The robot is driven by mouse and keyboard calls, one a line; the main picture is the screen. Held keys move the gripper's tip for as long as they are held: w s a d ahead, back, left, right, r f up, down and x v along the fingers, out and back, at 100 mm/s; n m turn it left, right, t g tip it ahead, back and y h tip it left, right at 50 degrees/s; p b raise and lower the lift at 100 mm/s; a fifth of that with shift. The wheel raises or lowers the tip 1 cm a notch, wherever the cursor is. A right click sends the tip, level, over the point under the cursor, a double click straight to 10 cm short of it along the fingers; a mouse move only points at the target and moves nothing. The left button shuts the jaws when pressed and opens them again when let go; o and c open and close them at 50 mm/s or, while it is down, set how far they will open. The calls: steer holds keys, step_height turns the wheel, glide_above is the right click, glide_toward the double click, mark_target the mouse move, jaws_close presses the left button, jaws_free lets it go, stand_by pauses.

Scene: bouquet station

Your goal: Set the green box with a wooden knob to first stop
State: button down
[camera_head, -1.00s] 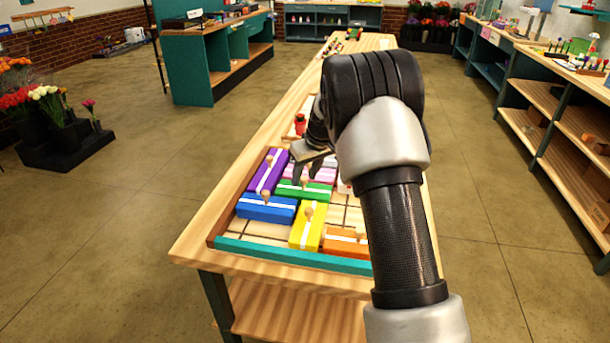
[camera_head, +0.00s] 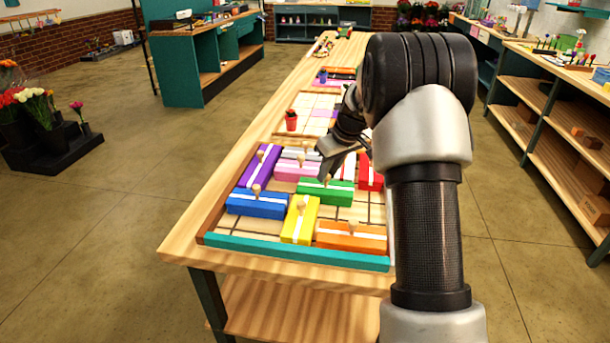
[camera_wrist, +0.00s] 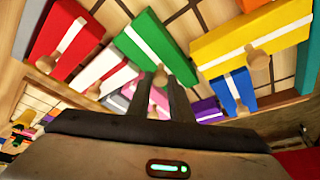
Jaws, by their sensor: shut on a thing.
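The green box (camera_head: 311,192) with a white stripe lies in the sliding-block tray on the table, behind the yellow and orange boxes. It also shows in the wrist view (camera_wrist: 152,42). My gripper (camera_head: 327,174) reaches down over it from behind. In the wrist view my gripper's fingers (camera_wrist: 158,84) are on either side of the green box's wooden knob (camera_wrist: 158,98), shut on it. The underside of the box and any stop marks are hidden or too small to tell.
The blue box (camera_head: 256,205) lies to the left, the yellow box (camera_head: 294,229) and orange box (camera_head: 350,242) in front. Purple (camera_head: 252,168), pink (camera_head: 290,171) and red (camera_head: 364,178) boxes lie behind or beside. The teal rail (camera_head: 290,252) edges the tray. Bare tray shows right of the green box.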

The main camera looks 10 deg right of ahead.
steer(key=s+d, duration=0.1)
steer(key=d, duration=0.1)
steer(key=s+d+b, duration=0.1)
steer(key=d, duration=0.2)
steer(key=s+d, duration=0.1)
steer(key=d, duration=0.2)
steer(key=shift+s+d+b, duration=0.15)
steer(key=shift+s+b, duration=0.1)
steer(key=shift+b, duration=0.05)
steer(key=shift+d, duration=0.1)
steer(key=c, duration=1.6)
jaws_free()
steer(key=p+v, duration=0.2)
steer(key=v, duration=1.5)
steer(key=shift+s+d+r, duration=0.1)
steer(key=shift+s+r, duration=0.05)
steer(key=shift+s, duration=0.05)
